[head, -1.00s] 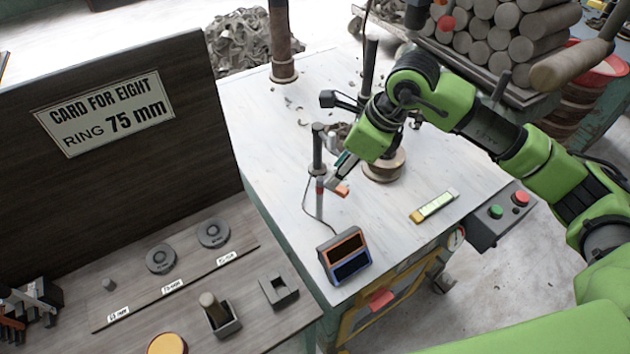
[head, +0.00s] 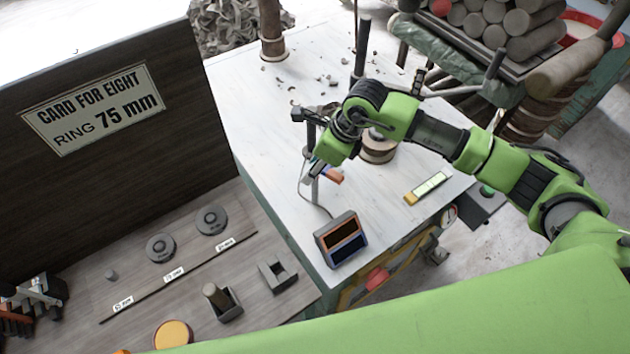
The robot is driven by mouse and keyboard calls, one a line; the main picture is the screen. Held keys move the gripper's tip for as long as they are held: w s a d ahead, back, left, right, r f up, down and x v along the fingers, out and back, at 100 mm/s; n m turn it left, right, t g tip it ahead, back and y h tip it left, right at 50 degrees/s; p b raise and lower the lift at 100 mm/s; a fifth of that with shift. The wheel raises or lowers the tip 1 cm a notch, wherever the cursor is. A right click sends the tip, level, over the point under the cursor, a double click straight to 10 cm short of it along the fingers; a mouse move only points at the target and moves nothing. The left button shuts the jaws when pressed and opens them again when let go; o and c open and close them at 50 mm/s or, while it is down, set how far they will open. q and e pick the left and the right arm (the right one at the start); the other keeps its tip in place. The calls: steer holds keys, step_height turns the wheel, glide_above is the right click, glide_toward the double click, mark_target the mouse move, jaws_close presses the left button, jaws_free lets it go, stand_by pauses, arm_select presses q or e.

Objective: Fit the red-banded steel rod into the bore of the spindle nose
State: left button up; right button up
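My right gripper (head: 327,174) reaches in from the right, low beside a slim upright grey post (head: 311,132) on the white tabletop. An orange-red fingertip shows, but the far finger is hidden, so I cannot tell whether it is shut on anything. The red-banded rod cannot be made out for certain. A round brown hub with a dark centre (head: 378,150) stands behind my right wrist; I cannot tell whether it is the spindle nose, and no bore shows. A dark mechanism with orange-red parts (head: 30,303) at the left edge looks like my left gripper, cut off by the frame.
A two-window display box (head: 342,240) stands at the table's near edge, with a yellow-ended level (head: 426,188) to its right. The wooden shelf holds two grey rings (head: 211,220), a slotted block (head: 278,272) and a peg in a holder (head: 222,300). Stacked clay logs (head: 510,30) lie behind.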

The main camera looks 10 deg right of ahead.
mark_target(315, 185)
steer(key=shift+s+p+x, duration=0.15)
steer(key=shift+p+x, duration=0.2)
steer(key=shift+x, duration=0.6)
steer(key=shift+s+p+x, duration=0.15)
steer(key=shift+p+x, duration=0.15)
steer(key=shift+x, duration=0.7)
jaws_close()
steer(key=shift+a+r, duration=0.1)
steer(key=shift+w, duration=0.1)
